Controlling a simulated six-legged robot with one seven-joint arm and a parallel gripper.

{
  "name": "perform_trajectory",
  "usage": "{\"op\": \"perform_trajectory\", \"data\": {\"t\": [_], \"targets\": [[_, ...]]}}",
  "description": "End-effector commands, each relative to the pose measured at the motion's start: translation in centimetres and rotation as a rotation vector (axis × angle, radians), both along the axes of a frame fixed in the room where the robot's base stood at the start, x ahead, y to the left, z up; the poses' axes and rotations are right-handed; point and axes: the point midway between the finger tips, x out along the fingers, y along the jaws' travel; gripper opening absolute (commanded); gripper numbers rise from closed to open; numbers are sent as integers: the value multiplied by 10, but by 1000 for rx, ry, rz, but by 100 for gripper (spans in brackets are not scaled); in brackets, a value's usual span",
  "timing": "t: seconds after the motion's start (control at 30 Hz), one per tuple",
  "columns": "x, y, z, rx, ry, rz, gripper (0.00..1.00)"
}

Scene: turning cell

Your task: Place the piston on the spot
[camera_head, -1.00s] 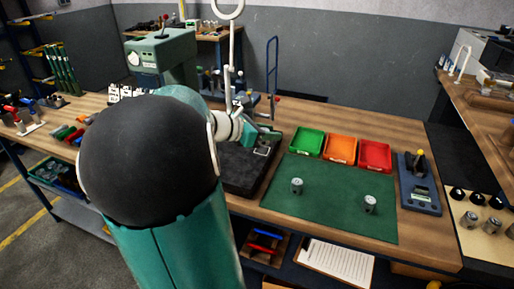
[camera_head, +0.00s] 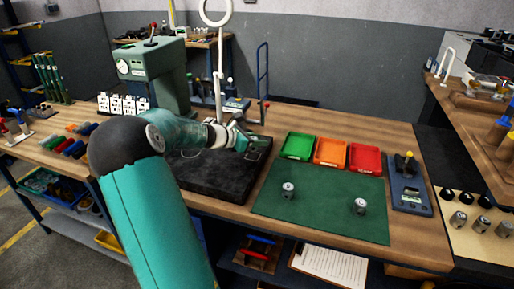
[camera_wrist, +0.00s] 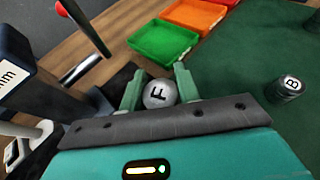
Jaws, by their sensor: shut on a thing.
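My gripper (camera_head: 246,138) is over the far right part of the black plate (camera_head: 205,177). In the wrist view my gripper (camera_wrist: 160,82) is shut on a silver piston (camera_wrist: 160,96) whose end face bears an "F". The held piston cannot be made out in the head view. Two other silver pistons, one at left (camera_head: 288,190) and one at right (camera_head: 360,206), stand upright on the green mat (camera_head: 315,218). A piston marked "B" (camera_wrist: 288,88) shows in the wrist view. A pale square outline (camera_head: 255,155) is on the plate below my gripper; I cannot tell whether it is the spot.
Green (camera_head: 297,146), orange (camera_head: 330,152) and red (camera_head: 363,158) trays stand behind the mat. A blue gauge stand (camera_head: 410,188) is to its right. A green press (camera_head: 155,70) and a tall pale stand (camera_head: 218,70) rise behind my arm. Most of the mat is clear.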

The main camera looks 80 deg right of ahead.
Motion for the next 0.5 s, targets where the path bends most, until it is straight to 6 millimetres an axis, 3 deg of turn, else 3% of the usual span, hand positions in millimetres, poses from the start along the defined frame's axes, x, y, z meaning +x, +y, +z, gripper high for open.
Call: {"op": "perform_trajectory", "data": {"t": [0.2, 0.5], "targets": [[0, -1, -30, 2, 2, -1, 7], [0, -1, -33, 1, 1, -1, 7]]}}
